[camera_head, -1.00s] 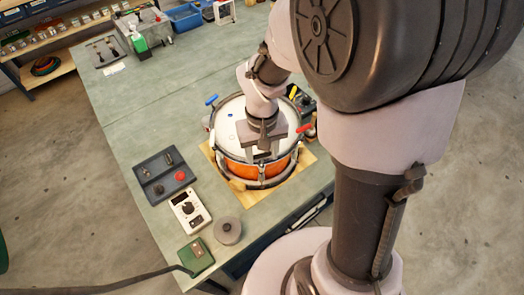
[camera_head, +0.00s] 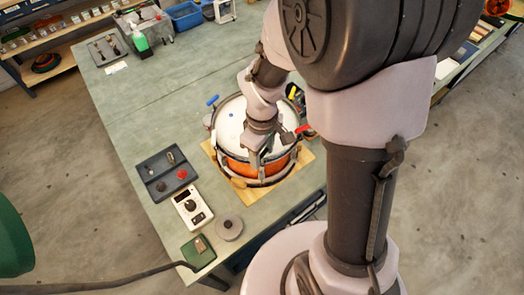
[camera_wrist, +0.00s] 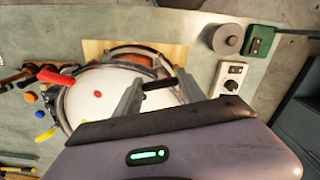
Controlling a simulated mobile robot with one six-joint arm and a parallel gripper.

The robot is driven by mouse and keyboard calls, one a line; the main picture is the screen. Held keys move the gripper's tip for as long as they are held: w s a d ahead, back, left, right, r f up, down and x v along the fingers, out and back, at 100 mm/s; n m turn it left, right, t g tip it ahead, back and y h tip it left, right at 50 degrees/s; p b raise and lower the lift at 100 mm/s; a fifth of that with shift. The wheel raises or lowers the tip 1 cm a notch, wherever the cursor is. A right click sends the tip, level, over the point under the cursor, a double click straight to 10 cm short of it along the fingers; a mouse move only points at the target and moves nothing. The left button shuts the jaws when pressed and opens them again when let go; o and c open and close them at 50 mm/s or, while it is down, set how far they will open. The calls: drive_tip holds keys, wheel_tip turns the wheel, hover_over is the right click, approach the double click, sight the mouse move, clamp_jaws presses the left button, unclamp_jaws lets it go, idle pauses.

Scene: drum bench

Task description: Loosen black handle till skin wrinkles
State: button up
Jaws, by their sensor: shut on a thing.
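The drum has a white skin (camera_head: 236,122) and an orange shell (camera_head: 236,165). It stands on a wooden board. My gripper (camera_head: 257,166) points down at the drum's near rim. In the wrist view its two fingers (camera_wrist: 158,90) straddle the black handle (camera_wrist: 157,85), a short dark bar at the rim, and are shut on it. In the head view the gripper hides this handle. A red handle (camera_head: 304,128) and a blue handle (camera_head: 212,100) stick out at other points of the rim. I see no clear wrinkles in the visible skin.
A dark tray (camera_head: 150,185) with a red knob, a white box with a dial (camera_head: 190,208), a grey round piece (camera_head: 229,227) and a green box (camera_head: 198,252) lie left of and in front of the drum. The bench behind the drum is mostly clear.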

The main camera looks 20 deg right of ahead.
idle(0.5)
drive_tip(key=o, duration=1.4)
drive_tip(key=shift+c, duration=0.2)
wheel_tip(320, 180, up, 17)
drive_tip(key=p, duration=0.5)
drive_tip(key=shift+r, duration=0.2)
drive_tip(key=m+t+y+b, duration=0.2)
drive_tip(key=m+t+b, duration=0.4)
drive_tip(key=m+b, duration=0.8)
approach(262, 154)
drive_tip(key=s+a+n+b, duration=0.2)
drive_tip(key=s+a, duration=0.3)
drive_tip(key=s, duration=0.1)
drive_tip(key=shift+s+a+r+n, duration=0.2)
drive_tip(key=shift+s+a+n, duration=0.05)
drive_tip(key=shift+s+n, duration=0.1)
